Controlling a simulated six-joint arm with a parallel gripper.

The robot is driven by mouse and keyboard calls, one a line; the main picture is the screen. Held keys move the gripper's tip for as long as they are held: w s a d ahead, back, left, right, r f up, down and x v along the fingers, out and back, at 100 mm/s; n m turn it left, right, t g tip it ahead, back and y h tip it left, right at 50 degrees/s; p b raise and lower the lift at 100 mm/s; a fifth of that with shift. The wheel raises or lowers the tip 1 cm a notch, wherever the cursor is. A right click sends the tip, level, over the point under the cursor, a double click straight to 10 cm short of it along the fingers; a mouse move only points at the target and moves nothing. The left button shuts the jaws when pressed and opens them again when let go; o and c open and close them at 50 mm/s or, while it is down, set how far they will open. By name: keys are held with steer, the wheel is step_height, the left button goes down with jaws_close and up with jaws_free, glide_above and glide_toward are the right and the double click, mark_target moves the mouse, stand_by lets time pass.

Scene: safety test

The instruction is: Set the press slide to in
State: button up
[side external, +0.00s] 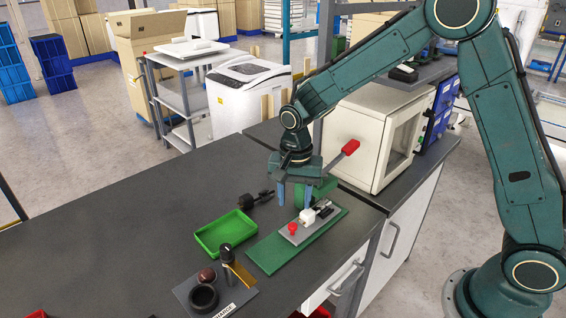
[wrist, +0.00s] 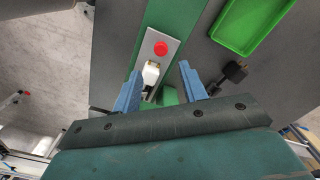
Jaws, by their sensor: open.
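The press stands on a green base plate (side external: 268,254) near the bench's right side. A grey slide strip (side external: 314,229) lies along the base and carries a red knob (side external: 292,228) and a white block (side external: 307,215). A lever with a red grip (side external: 350,147) rises behind it. In the wrist view the red knob (wrist: 160,48) is beyond my fingertips and the white block (wrist: 151,73) shows between them. My gripper (side external: 295,196) is open, pointing down above the rear part of the press, holding nothing. The rear of the press is partly hidden by my fingers.
A green tray (side external: 225,234) and a black-handled tool (side external: 256,198) lie left of the press. A cream cabinet (side external: 372,140) stands behind right. The bench's left side is clear.

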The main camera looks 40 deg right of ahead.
step_height(320, 180, up, 7)
steer(key=shift+f, duration=0.15)
stand_by(0.5)
steer(key=s+d+r+n+t, duration=0.3)
steer(key=s+d+r+n, duration=0.15)
steer(key=s+r, duration=0.65)
steer(key=s+d+r+n+t, duration=0.1)
steer(key=s+n, duration=0.5)
steer(key=s, duration=0.8)
steer(key=shift+d+t, duration=0.55)
steer(key=shift+t, duration=0.25)
